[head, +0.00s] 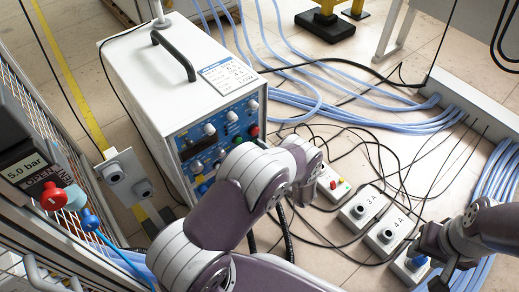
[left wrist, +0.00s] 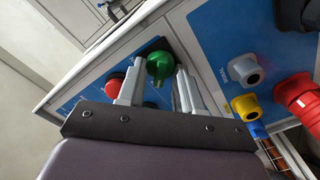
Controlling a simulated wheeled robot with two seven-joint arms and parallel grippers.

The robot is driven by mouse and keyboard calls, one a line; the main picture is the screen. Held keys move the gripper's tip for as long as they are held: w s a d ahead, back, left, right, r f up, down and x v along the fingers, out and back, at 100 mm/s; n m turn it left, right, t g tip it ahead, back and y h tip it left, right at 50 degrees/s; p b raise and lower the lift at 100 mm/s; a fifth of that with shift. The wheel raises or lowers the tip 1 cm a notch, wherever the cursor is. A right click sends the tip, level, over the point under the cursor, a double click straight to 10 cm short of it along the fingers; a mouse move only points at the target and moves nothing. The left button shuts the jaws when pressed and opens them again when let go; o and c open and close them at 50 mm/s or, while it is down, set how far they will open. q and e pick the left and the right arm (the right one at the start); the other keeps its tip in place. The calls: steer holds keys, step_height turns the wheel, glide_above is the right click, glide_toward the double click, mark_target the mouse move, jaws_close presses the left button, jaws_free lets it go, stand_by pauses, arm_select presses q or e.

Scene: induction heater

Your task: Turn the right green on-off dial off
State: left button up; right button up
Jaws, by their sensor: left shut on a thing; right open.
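The green dial (left wrist: 160,65) is on the blue front panel of the heater in the left wrist view. A green knob (head: 254,131) also shows near the panel's right edge in the head view. My left gripper (left wrist: 160,72) has its two fingers on either side of the green dial, shut on it. My right gripper (head: 428,264) is open at the lower right of the head view, beside a small box with a blue knob (head: 417,261).
The white heater cabinet (head: 150,80) has a black handle on top. Blue hoses and black cables lie across the floor. A fence stands at the left.

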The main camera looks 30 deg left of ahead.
stand_by(0.5)
arm_select(q)
steer(key=o, duration=1)
steer(key=p+v, duration=0.4)
steer(key=v, duration=0.8)
steer(key=shift+s+d+f, duration=0.1)
steer(key=shift+s+d, duration=0.15)
steer(key=shift+d, duration=0.1)
